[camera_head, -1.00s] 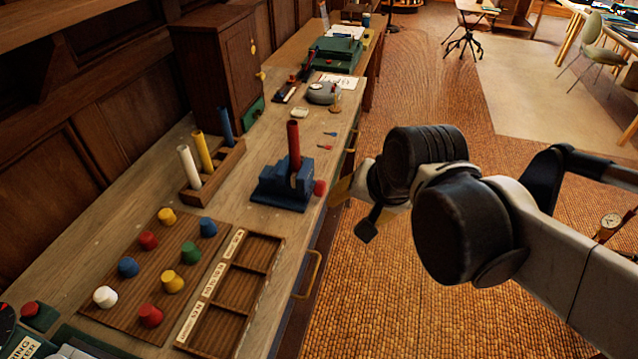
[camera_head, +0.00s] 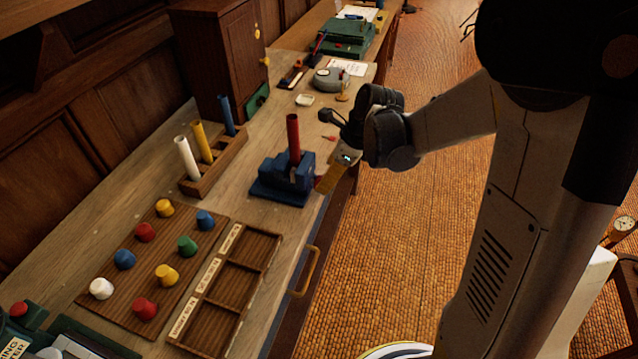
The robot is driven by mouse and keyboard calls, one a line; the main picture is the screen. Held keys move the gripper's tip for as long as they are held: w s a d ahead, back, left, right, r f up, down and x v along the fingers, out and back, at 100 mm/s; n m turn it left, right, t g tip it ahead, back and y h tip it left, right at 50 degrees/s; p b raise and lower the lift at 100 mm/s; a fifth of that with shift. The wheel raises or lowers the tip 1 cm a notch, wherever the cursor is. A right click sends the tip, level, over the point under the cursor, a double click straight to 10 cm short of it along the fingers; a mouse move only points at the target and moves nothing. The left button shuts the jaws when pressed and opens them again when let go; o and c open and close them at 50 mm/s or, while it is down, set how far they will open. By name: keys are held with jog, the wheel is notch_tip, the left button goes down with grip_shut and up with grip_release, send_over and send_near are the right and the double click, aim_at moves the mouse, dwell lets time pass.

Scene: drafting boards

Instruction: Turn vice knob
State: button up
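The blue vice (camera_head: 274,190) stands on the bench near its front edge. A red rod (camera_head: 293,137) stands upright in its jaws. The vice's red knob is hidden behind my gripper's golden finger at the vice's right side. My gripper (camera_head: 322,150) is beside the vice at its right. Its dark finger is farther back and its golden finger is close to the vice; the two are spread apart with nothing seen held. I cannot tell whether the golden finger touches the knob.
A rack (camera_head: 214,167) with white, yellow and blue rods stands left of the vice. A board (camera_head: 115,285) with coloured pegs and a compartment tray (camera_head: 208,318) lie in front. A wooden cabinet (camera_head: 219,57) stands behind. Free floor lies to the right.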

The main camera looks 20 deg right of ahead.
jog(key=b+x, duration=0.1)
jog(key=x, duration=0.4)
jog(key=shift+w+a+f+b, duration=0.1)
jog(key=shift+f+b, duration=0.15)
jog(key=shift+b, duration=0.05)
jog(key=c, duration=1.2)
